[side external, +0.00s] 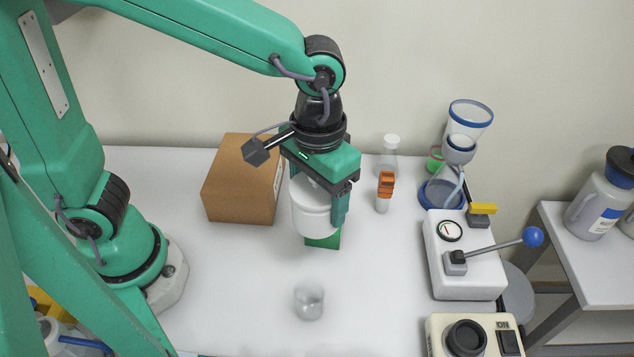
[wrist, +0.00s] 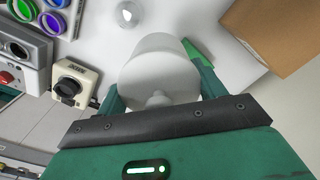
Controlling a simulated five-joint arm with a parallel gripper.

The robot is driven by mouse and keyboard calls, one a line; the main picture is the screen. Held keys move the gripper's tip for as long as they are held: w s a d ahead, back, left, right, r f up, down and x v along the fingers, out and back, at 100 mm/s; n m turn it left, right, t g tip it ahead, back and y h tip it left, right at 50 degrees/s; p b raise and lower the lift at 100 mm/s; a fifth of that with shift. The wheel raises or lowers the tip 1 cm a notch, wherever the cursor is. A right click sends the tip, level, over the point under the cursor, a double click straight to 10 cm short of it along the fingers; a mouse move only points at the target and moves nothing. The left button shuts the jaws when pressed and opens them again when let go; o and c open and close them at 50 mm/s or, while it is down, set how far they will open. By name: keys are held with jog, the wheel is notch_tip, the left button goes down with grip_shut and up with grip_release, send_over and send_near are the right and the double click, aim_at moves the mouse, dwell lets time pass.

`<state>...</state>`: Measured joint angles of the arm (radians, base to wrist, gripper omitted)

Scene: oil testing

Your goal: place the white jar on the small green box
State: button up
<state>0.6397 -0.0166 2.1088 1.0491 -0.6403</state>
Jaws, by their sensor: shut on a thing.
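The white jar (side external: 312,212) is held between the fingers of my gripper (side external: 322,205) in the side view. It looks upright. The jar (wrist: 160,70) also fills the middle of the wrist view, between the fingers of my gripper (wrist: 162,100). The small green box (side external: 324,241) shows below the jar in the side view, mostly hidden behind it and the finger. A green edge of the box (wrist: 196,52) shows beside the jar in the wrist view. I cannot tell whether the jar touches the box.
A brown cardboard box (side external: 236,192) stands left of the jar. An orange-clamped tube (side external: 384,190), a flask (side external: 389,160), and a white lever device (side external: 465,260) are to the right. The table's middle front is mostly clear.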

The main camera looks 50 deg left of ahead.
jog(key=w+a+f, duration=0.6)
jog(key=w, duration=0.2)
jog(key=shift+w+a+f, duration=0.15)
jog(key=shift+a, duration=0.1)
jog(key=shift+f, duration=2)
jog(key=shift+f, duration=0.1)
jog(key=o, duration=1)
notch_tip(320, 180, up, 12)
jog(key=shift+r, duration=0.15)
